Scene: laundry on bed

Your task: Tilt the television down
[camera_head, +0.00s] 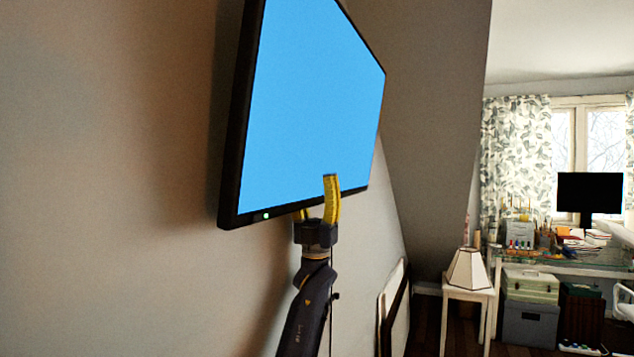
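The television (315,95) hangs along the wall at the upper middle of the head view, its screen lit plain blue in a black frame. Its top runs out of the picture. My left gripper (318,205) is at the television's lower edge, with its yellow fingers pointing up. One finger stands in front of the screen. The other goes up behind the lower frame and is mostly hidden. The lower edge lies between the fingers, but I cannot tell whether they press on it. My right gripper is not in view.
A framed panel (393,305) leans at the wall's foot. A white side table (468,294) with a lamp (468,268) stands to the right. Beyond are a cluttered desk (540,266), a dark monitor (589,193) and storage boxes (530,322). The wall left of the television is bare.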

